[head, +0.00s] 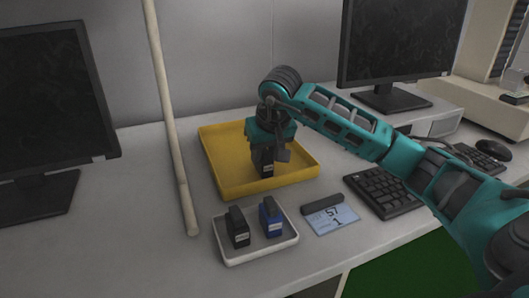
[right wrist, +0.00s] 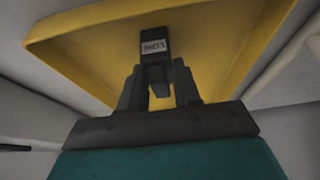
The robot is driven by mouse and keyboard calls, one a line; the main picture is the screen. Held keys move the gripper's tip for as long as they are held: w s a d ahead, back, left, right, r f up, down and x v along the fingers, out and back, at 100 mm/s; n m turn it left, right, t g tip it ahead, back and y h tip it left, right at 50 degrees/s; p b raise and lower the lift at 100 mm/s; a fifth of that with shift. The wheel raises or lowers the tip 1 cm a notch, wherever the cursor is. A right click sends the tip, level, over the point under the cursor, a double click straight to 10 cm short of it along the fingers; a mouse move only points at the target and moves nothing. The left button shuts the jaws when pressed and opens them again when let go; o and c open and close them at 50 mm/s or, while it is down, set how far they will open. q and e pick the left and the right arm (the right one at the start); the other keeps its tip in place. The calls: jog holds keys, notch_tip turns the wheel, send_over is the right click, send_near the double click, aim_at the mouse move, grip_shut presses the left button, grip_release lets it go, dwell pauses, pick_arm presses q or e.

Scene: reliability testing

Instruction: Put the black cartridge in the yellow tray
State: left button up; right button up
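The yellow tray (head: 228,165) lies on the desk and fills much of the right wrist view (right wrist: 90,52). My right gripper (head: 266,150) points down over the tray. Its two fingers are on either side of a black cartridge (head: 263,161) with a white label, and look closed on it. The cartridge also shows between the fingers in the right wrist view (right wrist: 154,45). It is over the tray floor, upright or nearly so; I cannot tell if its bottom touches. A second black cartridge (head: 237,228) stands in the white tray. My left gripper is out of view.
The white tray (head: 254,256) in front also holds a blue cartridge (head: 271,217). A blue-and-white card (head: 334,220) and a keyboard (head: 383,193) lie to the right. Monitors stand on both sides.

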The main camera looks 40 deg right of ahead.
jog(key=o, duration=0.4)
jog(key=shift+r, duration=0.5)
pick_arm(q)
jog(key=p, duration=0.1)
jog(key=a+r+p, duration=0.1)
jog(key=p, duration=0.1)
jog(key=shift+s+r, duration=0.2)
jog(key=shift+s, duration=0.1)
pick_arm(e)
jog(key=v, duration=1.1)
jog(key=shift+s+r, duration=0.2)
